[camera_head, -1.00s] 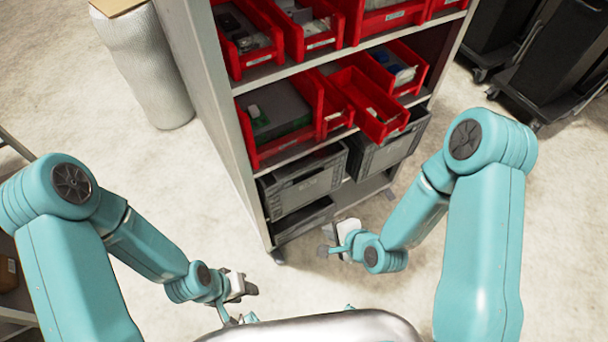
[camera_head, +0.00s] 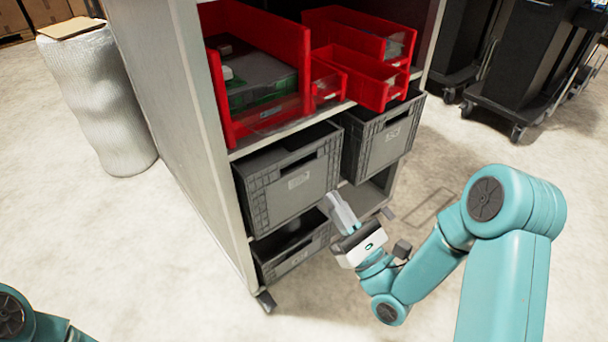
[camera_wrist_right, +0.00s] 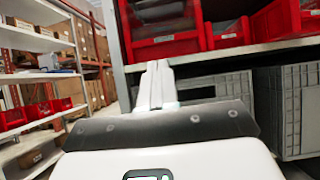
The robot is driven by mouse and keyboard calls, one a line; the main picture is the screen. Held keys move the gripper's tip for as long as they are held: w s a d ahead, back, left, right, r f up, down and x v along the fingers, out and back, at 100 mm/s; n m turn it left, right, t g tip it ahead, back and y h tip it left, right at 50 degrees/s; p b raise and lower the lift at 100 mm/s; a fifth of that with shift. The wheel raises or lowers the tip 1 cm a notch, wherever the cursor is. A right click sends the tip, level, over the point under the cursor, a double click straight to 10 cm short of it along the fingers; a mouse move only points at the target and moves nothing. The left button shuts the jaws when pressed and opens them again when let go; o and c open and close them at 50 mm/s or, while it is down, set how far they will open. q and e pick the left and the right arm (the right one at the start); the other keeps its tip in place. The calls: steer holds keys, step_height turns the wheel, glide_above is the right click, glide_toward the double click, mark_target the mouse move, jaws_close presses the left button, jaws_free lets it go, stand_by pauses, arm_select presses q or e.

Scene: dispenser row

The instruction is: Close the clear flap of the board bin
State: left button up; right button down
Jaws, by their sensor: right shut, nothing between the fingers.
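The board bin (camera_head: 302,62) is the large red bin at the left of the rack's middle shelf; green boards (camera_head: 262,88) and a grey piece lie inside. A faint clear flap (camera_head: 268,115) seems to hang low across its front; its exact angle is hard to tell. My right gripper (camera_head: 334,200) is shut and empty, in front of the grey crates, below and to the right of the bin and apart from it. In the right wrist view its fingers (camera_wrist_right: 157,72) point up toward a red bin (camera_wrist_right: 165,48) with a clear front. My left gripper is out of view.
Smaller red bins (camera_head: 366,82) stand right of the board bin, one jutting out past the shelf edge. Grey crates (camera_head: 290,183) fill the shelves below. The rack's side panel (camera_head: 185,120) bounds the left. Open floor lies in front; black carts (camera_head: 530,70) stand back right.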

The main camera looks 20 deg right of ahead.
step_height(320, 180, up, 2)
steer(key=w+p, duration=0.2)
steer(key=p, duration=0.2)
steer(key=b, duration=0.1)
glide_toward(284, 114)
step_height(284, 114, down, 3)
steer(key=w, duration=0.2)
steer(key=r, duration=0.2)
steer(key=w+r, duration=0.1)
steer(key=r, duration=0.1)
steer(key=shift+w+r, duration=0.1)
steer(key=shift+r, duration=0.2)
steer(key=shift+a+r, duration=0.1)
